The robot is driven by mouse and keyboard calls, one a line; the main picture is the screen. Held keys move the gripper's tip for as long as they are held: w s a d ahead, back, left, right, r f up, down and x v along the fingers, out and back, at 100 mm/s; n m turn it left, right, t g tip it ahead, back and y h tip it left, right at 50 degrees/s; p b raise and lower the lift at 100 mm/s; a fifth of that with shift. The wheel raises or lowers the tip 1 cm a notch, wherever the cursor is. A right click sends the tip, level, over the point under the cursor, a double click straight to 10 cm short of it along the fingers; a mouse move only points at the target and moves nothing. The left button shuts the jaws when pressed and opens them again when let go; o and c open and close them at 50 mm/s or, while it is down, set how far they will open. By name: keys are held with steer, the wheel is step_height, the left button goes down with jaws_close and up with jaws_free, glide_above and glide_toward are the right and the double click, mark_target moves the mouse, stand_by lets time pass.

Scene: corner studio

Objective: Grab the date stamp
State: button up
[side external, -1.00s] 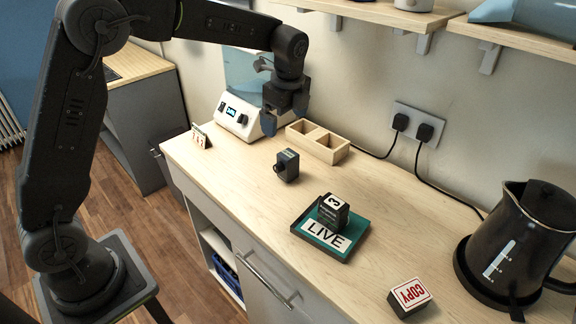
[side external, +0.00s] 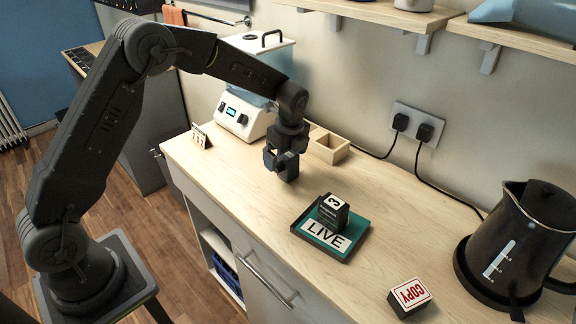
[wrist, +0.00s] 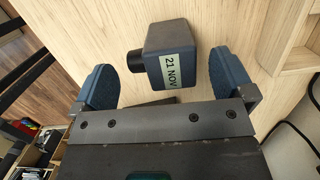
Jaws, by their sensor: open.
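The date stamp (wrist: 165,40) is a dark blue-grey block with a black knob on its left side and a pale label reading "21 NOV". It stands on the wooden counter, between the two blue fingers of my gripper (wrist: 160,80) in the wrist view. The jaws are open, with a gap visible on each side of the stamp. In the side external view my gripper (side external: 281,164) is low over the counter and largely hides the stamp.
A teal tray (side external: 355,243) marked "LIVE" carries a dark cube (side external: 333,211) with a "3".

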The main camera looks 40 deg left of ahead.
steer(key=f, duration=0.3)
steer(key=shift+a+f, duration=0.2)
steer(key=shift+a, duration=0.1)
steer(key=c, duration=1.1)
